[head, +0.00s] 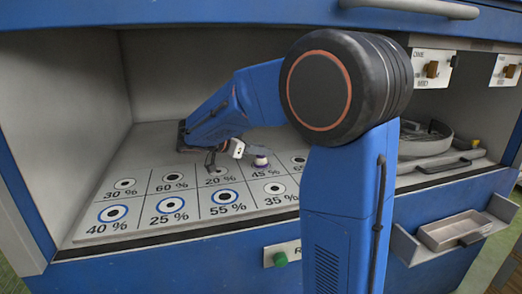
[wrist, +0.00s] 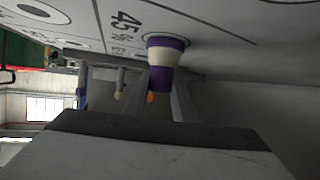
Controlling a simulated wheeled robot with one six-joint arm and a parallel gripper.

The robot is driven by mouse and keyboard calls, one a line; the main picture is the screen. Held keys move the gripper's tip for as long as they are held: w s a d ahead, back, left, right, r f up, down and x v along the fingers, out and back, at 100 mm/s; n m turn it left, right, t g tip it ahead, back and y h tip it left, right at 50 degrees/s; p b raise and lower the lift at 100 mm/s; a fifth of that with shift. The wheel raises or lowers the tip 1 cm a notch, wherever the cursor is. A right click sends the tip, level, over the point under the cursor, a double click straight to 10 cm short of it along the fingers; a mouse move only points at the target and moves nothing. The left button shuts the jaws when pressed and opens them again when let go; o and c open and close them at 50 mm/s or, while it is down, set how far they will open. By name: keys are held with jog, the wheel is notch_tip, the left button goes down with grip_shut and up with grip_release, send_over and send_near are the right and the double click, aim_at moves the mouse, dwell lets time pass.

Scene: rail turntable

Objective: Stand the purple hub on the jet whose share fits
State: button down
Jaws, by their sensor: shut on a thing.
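The purple hub (wrist: 165,58), purple with a broad white band, is at the jet marked 45 % (wrist: 200,47). In the head view the hub (head: 261,161) looks upright over that jet's ring. Its far end meets or nearly meets the panel; I cannot tell whether it rests fully. My gripper (wrist: 160,92) is shut on the hub's near end, with a finger on each side. In the head view my gripper (head: 250,157) reaches the hub from the left, partly blurred by its small size.
The grey panel (head: 150,185) carries two rows of jets with percent labels. Jets 40 % (head: 113,213), 25 % (head: 170,205) and 55 % (head: 225,197) have blue rings. A round pan (head: 425,140) and a metal tray (head: 453,231) are at the right. My arm hides the panel's right end.

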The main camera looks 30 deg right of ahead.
jog(key=shift+f, duration=0.1)
jog(key=c, duration=1.4)
grip_release()
jog(key=shift+c, duration=0.2)
jog(key=shift+a+r, duration=0.15)
jog(key=shift+r, duration=0.05)
jog(key=v, duration=1.1)
jog(key=shift+a, duration=0.4)
